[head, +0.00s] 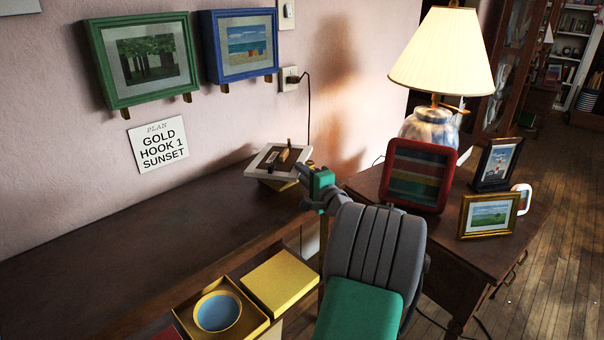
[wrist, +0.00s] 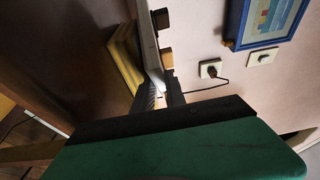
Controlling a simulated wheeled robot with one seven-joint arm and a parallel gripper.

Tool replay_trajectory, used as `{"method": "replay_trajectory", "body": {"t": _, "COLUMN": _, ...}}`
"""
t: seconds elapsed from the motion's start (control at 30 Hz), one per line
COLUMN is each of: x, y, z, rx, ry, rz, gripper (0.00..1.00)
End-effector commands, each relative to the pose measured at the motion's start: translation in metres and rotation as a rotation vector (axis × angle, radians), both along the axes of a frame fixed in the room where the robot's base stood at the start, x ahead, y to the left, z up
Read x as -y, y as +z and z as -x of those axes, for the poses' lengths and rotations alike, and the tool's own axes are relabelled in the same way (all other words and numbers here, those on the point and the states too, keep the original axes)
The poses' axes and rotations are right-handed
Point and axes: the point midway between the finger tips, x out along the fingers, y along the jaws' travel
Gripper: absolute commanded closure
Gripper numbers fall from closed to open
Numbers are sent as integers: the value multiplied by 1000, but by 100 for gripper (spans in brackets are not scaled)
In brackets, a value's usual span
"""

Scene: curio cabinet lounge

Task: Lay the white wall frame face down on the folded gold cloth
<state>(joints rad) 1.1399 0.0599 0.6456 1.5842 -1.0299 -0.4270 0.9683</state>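The white wall frame (head: 258,161) lies nearly flat with its brown back and wooden pegs facing up, so its picture is hidden. It is over the folded gold cloth (head: 279,185), which shows below its near edge; the wrist view shows the cloth (wrist: 122,62) close under the frame (wrist: 150,45). I cannot tell whether they touch all along. My gripper (head: 306,178) is at the frame's right edge. In the wrist view my gripper (wrist: 162,92) has one finger on each side of that edge and appears shut on it.
A green frame (head: 100,70) and a blue frame (head: 210,50) hang above a plan card (head: 158,146). A lamp (head: 440,60), red frame (head: 393,155) and smaller frames stand on the right table. A yellow box with a blue bowl (head: 218,312) is below. The long tabletop (head: 110,250) is clear leftward.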

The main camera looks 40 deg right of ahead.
Motion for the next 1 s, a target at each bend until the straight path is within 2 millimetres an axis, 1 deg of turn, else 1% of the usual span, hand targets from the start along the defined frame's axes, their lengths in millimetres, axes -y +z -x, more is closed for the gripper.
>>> {"method": "replay_trajectory", "body": {"t": 0.03, "x": 0, "y": -1, "z": 0, "rx": -3, "ry": 0, "rz": -2, "gripper": 80}}
{"method": "replay_trajectory", "body": {"t": 0.2, "x": 0, "y": -3, "z": 0, "rx": -5, "ry": 0, "rz": -4, "gripper": 66}}
{"method": "replay_trajectory", "body": {"t": 0.3, "x": 0, "y": -5, "z": 0, "rx": -8, "ry": 0, "rz": -6, "gripper": 59}}
{"method": "replay_trajectory", "body": {"t": 0.9, "x": -1, "y": -14, "z": 1, "rx": -20, "ry": -1, "rz": -17, "gripper": 59}}
{"method": "replay_trajectory", "body": {"t": 1.0, "x": -1, "y": -13, "z": 4, "rx": -20, "ry": -2, "rz": -18, "gripper": 59}}
